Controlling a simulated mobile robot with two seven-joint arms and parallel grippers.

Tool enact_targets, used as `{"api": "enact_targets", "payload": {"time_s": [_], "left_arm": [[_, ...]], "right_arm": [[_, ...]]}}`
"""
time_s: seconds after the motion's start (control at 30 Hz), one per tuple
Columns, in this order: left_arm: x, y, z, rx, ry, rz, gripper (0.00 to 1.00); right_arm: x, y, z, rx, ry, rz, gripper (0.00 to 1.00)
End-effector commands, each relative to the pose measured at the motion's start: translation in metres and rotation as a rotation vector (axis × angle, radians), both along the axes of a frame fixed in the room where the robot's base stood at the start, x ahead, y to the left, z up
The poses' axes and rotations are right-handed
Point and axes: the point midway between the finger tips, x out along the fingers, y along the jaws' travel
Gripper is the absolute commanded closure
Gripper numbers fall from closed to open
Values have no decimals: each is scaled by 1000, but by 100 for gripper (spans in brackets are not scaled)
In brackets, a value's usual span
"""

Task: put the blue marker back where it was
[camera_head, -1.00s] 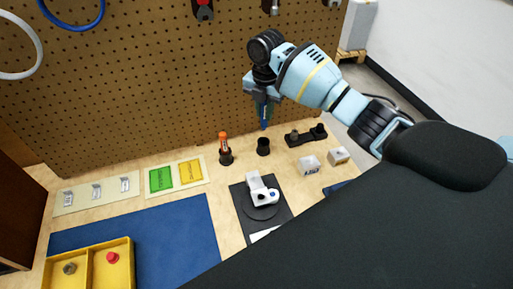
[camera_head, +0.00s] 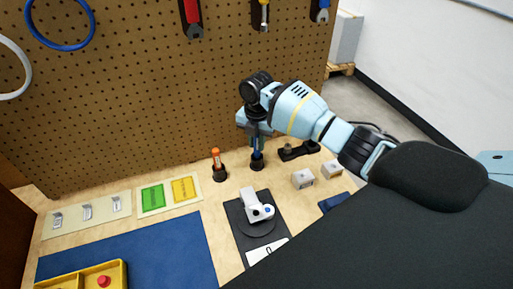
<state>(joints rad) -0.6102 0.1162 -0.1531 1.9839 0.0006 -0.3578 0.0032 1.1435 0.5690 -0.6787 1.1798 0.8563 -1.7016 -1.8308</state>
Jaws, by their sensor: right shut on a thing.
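The blue marker (camera_head: 257,148) is upright, with its lower end at or in the mouth of a small black cup holder (camera_head: 257,162) near the pegboard. I cannot tell how deep it sits. My right gripper (camera_head: 256,134) is shut on the marker's upper part, directly above the holder. An orange marker (camera_head: 216,157) stands in a second black holder (camera_head: 220,174) just to the left. My left gripper is not in view.
A white device (camera_head: 255,204) stands on a black mat in front of the holders. A black fixture (camera_head: 298,150) and two small white boxes (camera_head: 303,178) lie to the right. Green (camera_head: 153,197) and yellow cards lie left. The pegboard (camera_head: 130,90) rises close behind.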

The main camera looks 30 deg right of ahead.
Motion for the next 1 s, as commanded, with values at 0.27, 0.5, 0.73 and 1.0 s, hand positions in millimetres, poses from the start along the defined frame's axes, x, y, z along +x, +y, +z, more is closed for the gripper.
{"api": "enact_targets", "payload": {"time_s": [0.27,0.5,0.73,1.0], "left_arm": [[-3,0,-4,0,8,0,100],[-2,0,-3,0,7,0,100],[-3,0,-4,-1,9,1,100],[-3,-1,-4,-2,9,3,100]], "right_arm": [[0,0,-29,0,1,-1,100],[0,0,-29,0,0,-1,100],[0,0,-32,1,1,-1,71],[0,0,-32,0,0,-1,58]]}}
